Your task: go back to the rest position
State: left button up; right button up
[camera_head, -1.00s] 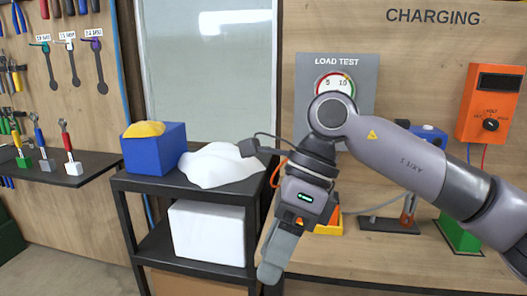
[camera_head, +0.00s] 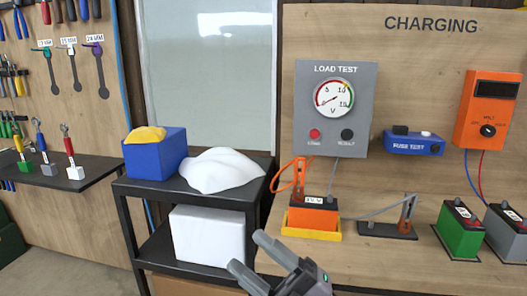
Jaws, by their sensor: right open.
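My right gripper (camera_head: 257,259) shows at the bottom of the head view, in front of the bench's front edge. Its two grey fingers point up and left and stand apart, with nothing between them. Most of my right arm is out of the picture. My left gripper is not in view.
A black cart (camera_head: 185,191) carries a blue box (camera_head: 157,157) with a yellow cloth, a white cloth (camera_head: 219,170) and a lower white box (camera_head: 208,236). The bench holds an orange battery (camera_head: 313,216) in a yellow tray, a green battery (camera_head: 459,232) and a grey one (camera_head: 505,235).

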jog(key=w+d+f+m+t+h, duration=0.2)
jog(key=d+f+m+t+h, duration=0.65)
jog(key=m, duration=0.55)
jog(key=s+d+f+m+g+h, duration=0.2)
jog(key=s+d+f+m+h, duration=0.2)
jog(key=f, duration=0.4)
jog(key=s+d+f+m+g+h+p, duration=0.1)
jog(key=s+d+f+m+g+h, duration=0.2)
jog(key=s+f, duration=0.4)
jog(key=s+d+f+m+g+h, duration=0.2)
jog(key=s+d+f+m+h, duration=0.2)
jog(key=f, duration=0.7)
jog(key=shift+s+d+m+h, duration=0.3)
jog(key=shift+s+d+h, duration=0.35)
jog(key=shift+s+d, duration=0.2)
